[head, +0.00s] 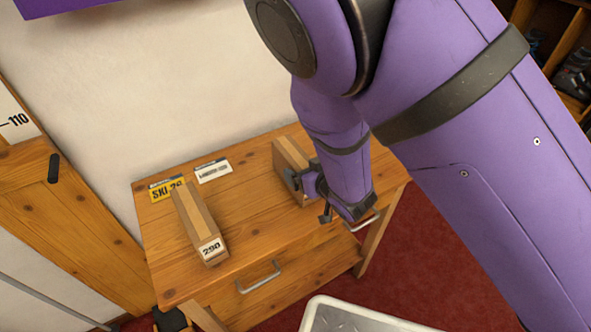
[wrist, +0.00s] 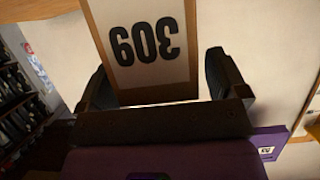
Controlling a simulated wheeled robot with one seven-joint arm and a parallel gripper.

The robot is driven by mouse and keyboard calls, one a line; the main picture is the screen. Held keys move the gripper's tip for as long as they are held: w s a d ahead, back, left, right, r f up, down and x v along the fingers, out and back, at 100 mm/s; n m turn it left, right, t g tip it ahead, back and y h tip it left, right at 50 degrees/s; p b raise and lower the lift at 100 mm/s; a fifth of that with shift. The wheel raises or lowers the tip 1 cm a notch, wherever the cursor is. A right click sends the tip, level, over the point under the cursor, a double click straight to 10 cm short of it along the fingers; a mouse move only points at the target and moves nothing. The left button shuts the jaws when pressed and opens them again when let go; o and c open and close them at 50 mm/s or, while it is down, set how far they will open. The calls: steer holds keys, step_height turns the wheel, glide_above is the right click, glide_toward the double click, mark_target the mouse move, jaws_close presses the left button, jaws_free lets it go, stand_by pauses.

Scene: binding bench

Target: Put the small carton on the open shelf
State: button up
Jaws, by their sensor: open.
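Two long, light brown cartons lie on a wooden cabinet top (head: 250,222) in the head view. One carton (head: 200,222) has a white end label reading 290. The other carton (head: 290,160) is at my gripper (head: 308,197), partly hidden behind it. In the wrist view this carton (wrist: 140,15) shows an end label reading 309, upside down, between my two fingers. My gripper is open, with one finger on each side of the carton's end. I cannot tell whether either finger touches it. Which carton is meant by small is not clear. Wooden shelves (head: 565,45) with dark items show at the upper right.
A yellow label (head: 165,188) and a white label (head: 212,170) are at the cabinet's back edge. Drawers with metal handles (head: 258,277) face front. A grey-topped surface (head: 350,318) stands at the bottom. The cabinet top between the cartons is clear.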

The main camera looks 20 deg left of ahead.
steer(key=c, duration=1.5)
steer(key=shift+c, duration=0.2)
steer(key=shift+r, duration=0.15)
